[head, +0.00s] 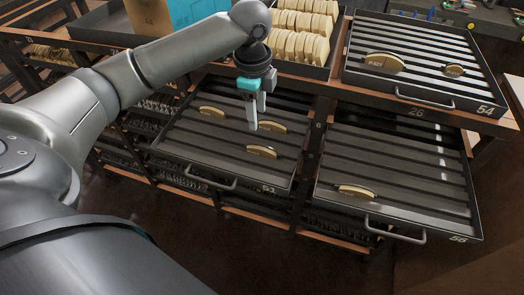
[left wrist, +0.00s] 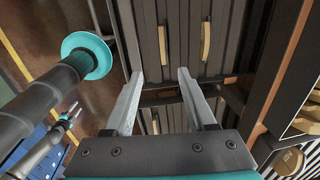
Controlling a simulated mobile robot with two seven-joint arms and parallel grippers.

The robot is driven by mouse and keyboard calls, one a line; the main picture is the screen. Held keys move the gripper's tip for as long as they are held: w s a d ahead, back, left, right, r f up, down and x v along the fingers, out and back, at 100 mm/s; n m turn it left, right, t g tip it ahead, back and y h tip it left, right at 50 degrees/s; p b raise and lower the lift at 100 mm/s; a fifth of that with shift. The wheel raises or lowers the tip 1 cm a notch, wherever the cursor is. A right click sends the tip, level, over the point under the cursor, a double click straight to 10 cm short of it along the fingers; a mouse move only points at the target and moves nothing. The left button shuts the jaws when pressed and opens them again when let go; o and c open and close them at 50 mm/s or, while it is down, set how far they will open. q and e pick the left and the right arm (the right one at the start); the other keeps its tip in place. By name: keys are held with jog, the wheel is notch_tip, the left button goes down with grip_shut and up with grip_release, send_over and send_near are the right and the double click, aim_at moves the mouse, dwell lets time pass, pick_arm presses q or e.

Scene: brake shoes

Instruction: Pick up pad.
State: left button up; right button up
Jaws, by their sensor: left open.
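Tan curved pads stand on edge in this drawer: one at the left (head: 212,111), one just right of the fingertips (head: 272,127) and one nearer the front (head: 262,151). In the left wrist view the two fingers (left wrist: 161,74) are spread apart, with pads beyond them (left wrist: 162,45) (left wrist: 205,40). The fingers appear to be above the pads, not around one. My right gripper does not show in the head view.
Drawer 56 (head: 400,190) at right holds one pad (head: 356,191). Drawer 54 (head: 420,60) above it holds two pads (head: 384,63) (head: 455,70). A tray full of pads (head: 300,45) and a blue box (head: 195,10) stand behind my left gripper. Drawer handles stick out in front.

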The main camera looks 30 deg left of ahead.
pick_arm(q)
send_over(261, 147)
jog(key=s, duration=0.2)
notch_tip(261, 147, down, 8)
jog(key=shift+w+d+f, duration=0.1)
jog(key=shift+w+f, duration=0.2)
jog(key=shift+f, duration=0.6)
jog(key=shift+w+a+f, duration=0.1)
jog(key=shift+w+f, duration=0.2)
jog(key=shift+f, duration=0.65)
jog(key=shift+w+d+f, duration=0.1)
jog(key=shift+w+f, duration=0.2)
jog(key=shift+f, duration=0.6)
grip_shut()
